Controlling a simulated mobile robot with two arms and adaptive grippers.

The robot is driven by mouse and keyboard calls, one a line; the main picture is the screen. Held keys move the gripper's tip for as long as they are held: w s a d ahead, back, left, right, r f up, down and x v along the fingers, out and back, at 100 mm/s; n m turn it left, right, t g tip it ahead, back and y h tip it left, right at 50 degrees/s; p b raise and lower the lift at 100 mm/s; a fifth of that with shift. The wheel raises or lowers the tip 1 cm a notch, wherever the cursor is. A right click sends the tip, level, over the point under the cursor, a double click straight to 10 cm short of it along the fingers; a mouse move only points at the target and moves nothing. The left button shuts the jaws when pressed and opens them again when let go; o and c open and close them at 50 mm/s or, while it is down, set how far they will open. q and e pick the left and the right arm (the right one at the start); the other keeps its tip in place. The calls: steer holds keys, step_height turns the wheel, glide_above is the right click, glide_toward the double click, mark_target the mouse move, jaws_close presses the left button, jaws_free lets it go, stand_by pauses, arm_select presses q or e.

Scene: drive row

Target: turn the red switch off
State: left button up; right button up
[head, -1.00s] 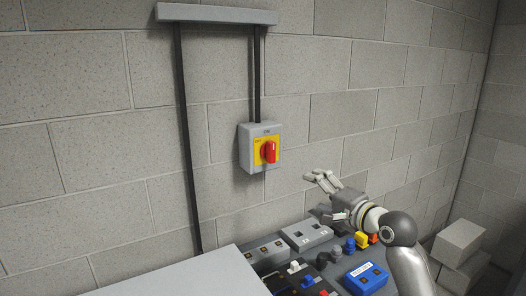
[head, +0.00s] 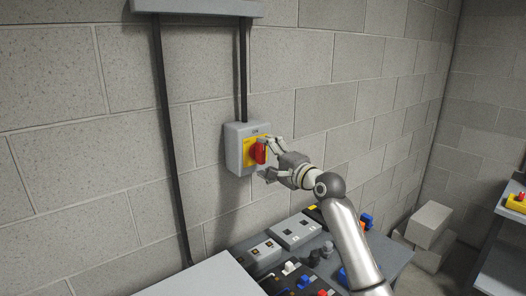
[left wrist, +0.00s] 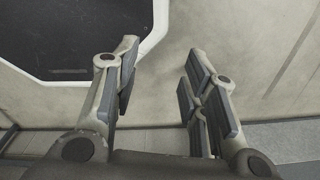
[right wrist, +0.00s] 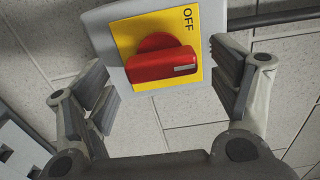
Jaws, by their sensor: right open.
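The switch is a grey box (head: 233,150) on the block wall with a yellow plate and a red knob (head: 260,152). In the right wrist view the red knob (right wrist: 150,68) lies crosswise in the picture, its white mark at the right end. The word OFF on the yellow plate (right wrist: 126,38) is above that end. My right gripper (head: 265,159) is open at the switch, with its fingers apart on both sides of the knob; I see no contact. My left gripper (left wrist: 162,75) is open and empty in the left wrist view.
Below the switch is a bench (head: 393,258) with grey boxes (head: 295,231) and small coloured parts. A pale surface (head: 205,278) is at the front. Grey blocks (head: 430,222) are stacked at right. Dark conduits (head: 164,120) run down the wall.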

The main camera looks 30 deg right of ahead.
steer(key=shift+w, duration=0.8)
steer(key=shift+c, duration=1.1)
steer(key=c, duration=0.8)
arm_select(q)
steer(key=shift+w+a+r, duration=0.15)
steer(key=shift+w, duration=0.25)
steer(key=shift+w+a+r, duration=0.15)
steer(key=shift+w, duration=0.2)
